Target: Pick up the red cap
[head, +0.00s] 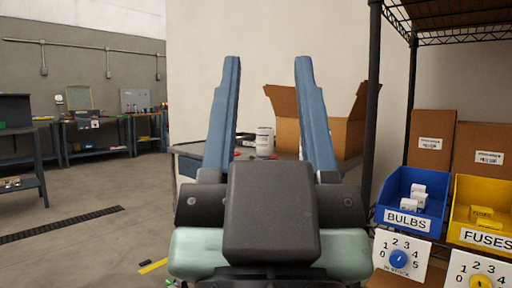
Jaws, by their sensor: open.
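My gripper (267,62) fills the middle of the head view, with its two long blue fingers apart and nothing held between them. A table (187,149) stands beyond it, partly hidden behind the fingers. Between the fingers, a white container (264,141) stands on the table. A small red spot (237,154) shows beside the left finger, and another small red bit shows by the container's base. They are too small to tell which, if either, is the red cap. The gripper appears well short of the table.
An open cardboard box (350,134) sits at the table's right. A wire shelf on the right holds a blue bulbs bin (407,219), a yellow fuses bin (488,236) and cartons (431,138). Workbenches line the far left wall. The floor (110,190) at left is mostly clear.

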